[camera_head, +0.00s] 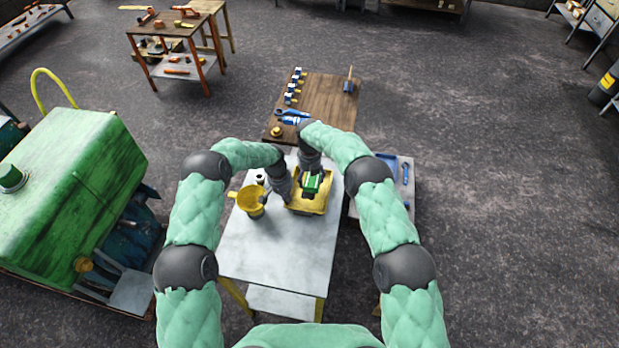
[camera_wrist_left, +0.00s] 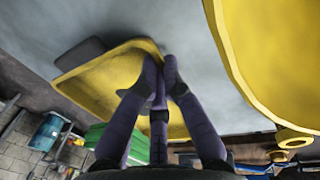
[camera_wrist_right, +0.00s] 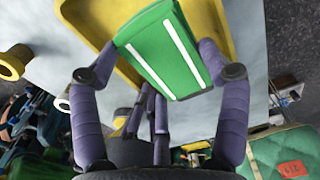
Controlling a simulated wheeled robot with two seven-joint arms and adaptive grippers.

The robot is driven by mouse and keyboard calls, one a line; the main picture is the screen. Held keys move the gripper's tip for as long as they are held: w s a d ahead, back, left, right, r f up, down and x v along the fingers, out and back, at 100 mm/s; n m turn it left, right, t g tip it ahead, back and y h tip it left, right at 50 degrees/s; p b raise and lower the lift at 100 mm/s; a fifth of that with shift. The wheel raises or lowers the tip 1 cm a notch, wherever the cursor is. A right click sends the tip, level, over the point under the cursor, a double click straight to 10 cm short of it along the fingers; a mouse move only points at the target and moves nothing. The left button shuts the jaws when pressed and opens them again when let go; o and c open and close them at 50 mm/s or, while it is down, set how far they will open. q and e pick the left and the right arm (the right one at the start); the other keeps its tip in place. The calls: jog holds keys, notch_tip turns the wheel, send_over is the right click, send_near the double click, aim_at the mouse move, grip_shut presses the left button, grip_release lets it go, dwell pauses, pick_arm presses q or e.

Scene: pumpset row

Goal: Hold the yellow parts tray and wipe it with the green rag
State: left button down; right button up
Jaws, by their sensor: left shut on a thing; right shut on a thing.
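The yellow parts tray (camera_head: 308,208) sits on the light grey table, and it also shows in the left wrist view (camera_wrist_left: 95,88). My left gripper (camera_head: 287,192) is shut on the tray's rim at its left side; its fingertips meet at the rim in the left wrist view (camera_wrist_left: 160,68). The green rag (camera_wrist_right: 165,58), with white stripes, is between the fingers of my right gripper (camera_wrist_right: 160,66), which is shut on it. The rag is over the tray; whether it touches the tray floor is hidden. In the head view, the rag (camera_head: 312,183) is partly covered by my right gripper.
A yellow funnel-like vessel (camera_head: 250,199) stands left of the tray, near my left gripper. A small dark-topped item (camera_head: 260,179) stands behind it. The front of the grey table (camera_head: 275,250) is clear. A wooden table (camera_head: 325,95) with tools lies beyond; a green machine (camera_head: 65,170) stands left.

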aim_at(308, 190)
jog(key=shift+f, duration=0.1)
jog(key=shift+f, duration=2.3)
jog(key=shift+s+a, duration=0.15)
jog(key=shift+s, duration=0.55)
jog(key=shift+s+a, duration=0.1)
jog(key=shift+s, duration=0.55)
jog(key=shift+w+d, duration=0.1)
jog(key=shift+w, duration=0.6)
jog(key=shift+f, duration=0.25)
jog(key=shift+w+d, duration=0.15)
jog(key=shift+w, duration=0.5)
